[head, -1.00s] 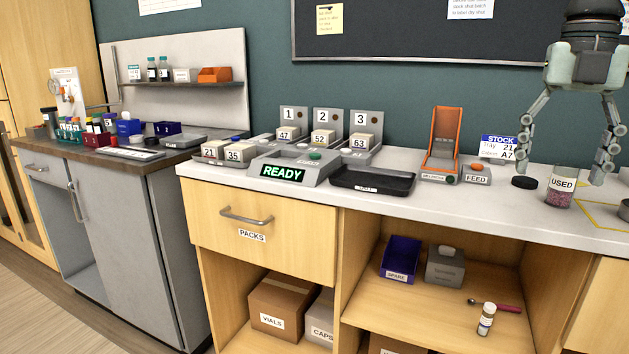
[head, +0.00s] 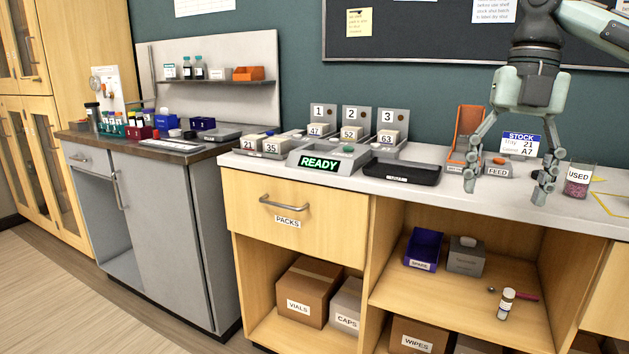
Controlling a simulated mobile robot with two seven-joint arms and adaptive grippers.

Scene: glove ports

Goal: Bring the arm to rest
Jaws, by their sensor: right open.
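My right gripper (head: 504,186) hangs over the front edge of the white counter at the right, fingers pointing down. Its fingers are spread wide with nothing between them. They stand in front of the orange chute (head: 467,130), the FEED button box (head: 498,169) and the STOCK sign (head: 521,143), partly hiding them. I cannot tell how far the fingertips are from the counter top. The right arm comes in from the upper right. My left gripper is not in the head view.
The white counter (head: 405,190) carries a READY panel (head: 318,163), a black tray (head: 402,172), numbered packs and a USED cup (head: 578,180), right of the gripper. Below are open shelves with a blue bin (head: 423,247) and a small bottle (head: 507,303). A grey cabinet (head: 178,235) stands left.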

